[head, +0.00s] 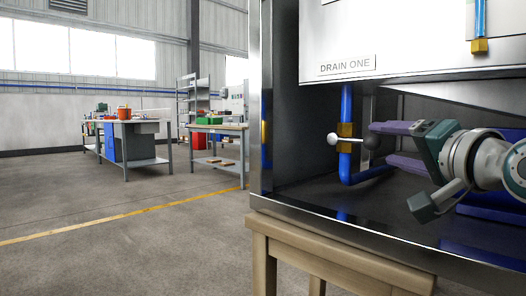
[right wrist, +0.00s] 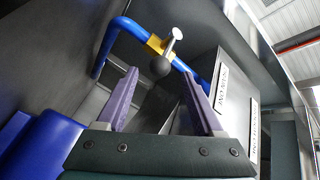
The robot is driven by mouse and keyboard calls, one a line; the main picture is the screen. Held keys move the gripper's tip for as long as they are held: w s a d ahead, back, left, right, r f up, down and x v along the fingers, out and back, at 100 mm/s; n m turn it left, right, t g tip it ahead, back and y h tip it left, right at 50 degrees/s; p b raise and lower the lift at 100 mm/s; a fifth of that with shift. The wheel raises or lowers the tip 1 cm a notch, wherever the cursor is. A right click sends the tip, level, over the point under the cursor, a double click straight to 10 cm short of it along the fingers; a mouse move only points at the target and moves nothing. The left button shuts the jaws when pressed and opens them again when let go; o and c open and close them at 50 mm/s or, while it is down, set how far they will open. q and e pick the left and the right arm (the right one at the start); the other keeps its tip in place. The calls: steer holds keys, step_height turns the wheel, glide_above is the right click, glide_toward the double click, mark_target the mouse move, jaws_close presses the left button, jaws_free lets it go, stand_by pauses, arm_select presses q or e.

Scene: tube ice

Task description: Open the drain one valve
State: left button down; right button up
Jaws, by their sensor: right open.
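The drain one valve has a brass body (head: 346,131) on a blue pipe, below a plate reading DRAIN ONE (head: 345,67). I cannot tell whether a finger touches the knob. My left gripper is out of view.
The valve is inside a dark metal cabinet with a bright front edge (head: 370,243), on a wooden stand (head: 335,262). Blue pipe (head: 347,105) runs down and bends near the knob. A white panel (head: 400,35) hangs above. Workbenches stand far off at left, beyond open floor.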

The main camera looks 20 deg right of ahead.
mark_target(356, 140)
steer(key=w+d+b, duration=0.1)
steer(key=w+b, duration=0.2)
steer(key=w, duration=0.5)
steer(key=shift+w+d+b, duration=0.15)
steer(key=shift+d+b, duration=0.15)
steer(key=shift+d, duration=0.05)
jaws_close()
stand_by(1.0)
